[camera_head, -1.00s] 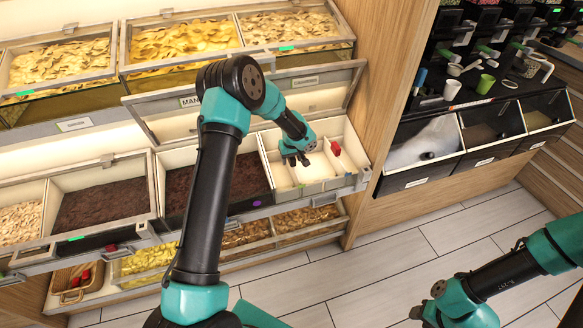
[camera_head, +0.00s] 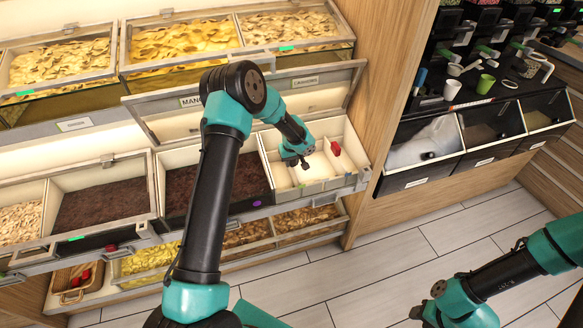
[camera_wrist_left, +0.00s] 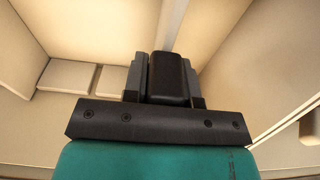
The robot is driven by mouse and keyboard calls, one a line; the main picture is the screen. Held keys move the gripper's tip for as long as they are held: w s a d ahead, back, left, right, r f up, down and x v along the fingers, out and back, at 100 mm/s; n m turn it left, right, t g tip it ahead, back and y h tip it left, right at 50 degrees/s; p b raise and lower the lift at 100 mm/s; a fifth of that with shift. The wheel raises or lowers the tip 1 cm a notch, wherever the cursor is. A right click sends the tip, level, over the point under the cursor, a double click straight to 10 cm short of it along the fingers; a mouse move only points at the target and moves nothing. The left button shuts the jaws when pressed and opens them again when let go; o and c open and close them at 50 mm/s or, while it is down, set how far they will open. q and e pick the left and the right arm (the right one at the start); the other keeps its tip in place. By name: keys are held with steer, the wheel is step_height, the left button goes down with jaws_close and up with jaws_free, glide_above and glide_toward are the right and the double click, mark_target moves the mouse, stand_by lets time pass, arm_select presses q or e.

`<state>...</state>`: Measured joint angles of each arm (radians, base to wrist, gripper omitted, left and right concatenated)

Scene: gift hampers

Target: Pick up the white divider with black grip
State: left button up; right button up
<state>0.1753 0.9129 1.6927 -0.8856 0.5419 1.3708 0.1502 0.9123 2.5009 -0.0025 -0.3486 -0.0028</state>
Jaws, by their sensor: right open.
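My left gripper (camera_head: 293,162) is down inside the right-hand cream bin, over its white dividers. In the left wrist view a black grip block (camera_wrist_left: 167,75) sits between the two grey fingers, close against both. I cannot tell whether the fingers press on it. A pale thin edge, seemingly the white divider (camera_wrist_left: 174,28), runs away from the grip. In the head view the gripper hides the grip. A red grip (camera_head: 335,148) stands to the right in the same bin. My right gripper (camera_head: 422,311) is open and empty over the floor at lower right.
The cream bin (camera_head: 352,150) has raised walls around the left gripper and an open lid (camera_head: 320,85) behind it. A dark-filled bin (camera_head: 215,190) is at its left. A wooden post (camera_head: 385,80) stands right. Floor (camera_head: 400,260) is clear.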

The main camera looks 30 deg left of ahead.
arm_select(q)
jaws_close()
steer(key=shift+r, duration=0.15)
steer(key=r, duration=1.2)
steer(key=shift+s+d, duration=0.2)
steer(key=s+d, duration=1.2)
steer(key=shift+s+d+f, duration=0.15)
steer(key=shift+s+d, duration=0.05)
